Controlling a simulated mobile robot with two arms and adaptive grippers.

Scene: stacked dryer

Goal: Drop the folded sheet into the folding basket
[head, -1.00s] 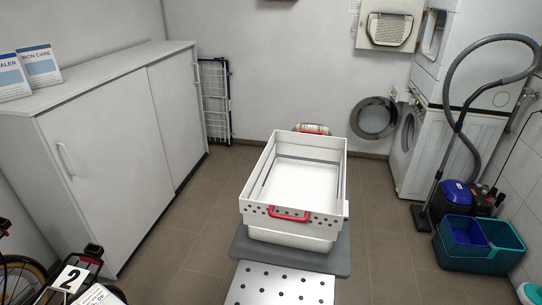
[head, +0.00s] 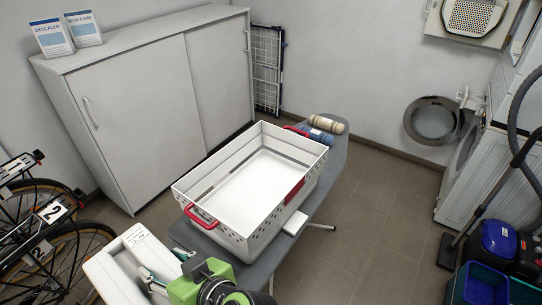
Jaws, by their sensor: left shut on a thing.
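The folding basket (head: 262,238) is white with red handles and stands upright on a grey ironing board in the head view. Its inside looks empty. My left gripper (head: 162,281), with green and black parts, is at the bottom, in front of the basket's near left corner. It is shut on a white, flat-sided thing with a small printed label, which appears to be the folded sheet (head: 122,262). The held sheet is outside the basket, to its lower left. The picture's bottom edge cuts off part of the gripper and arm. My right gripper is not in view.
The ironing board (head: 335,165) also bears a tan roll (head: 326,123) and a blue roll (head: 312,134) beyond the basket. An open round washer door (head: 433,121) is at right.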

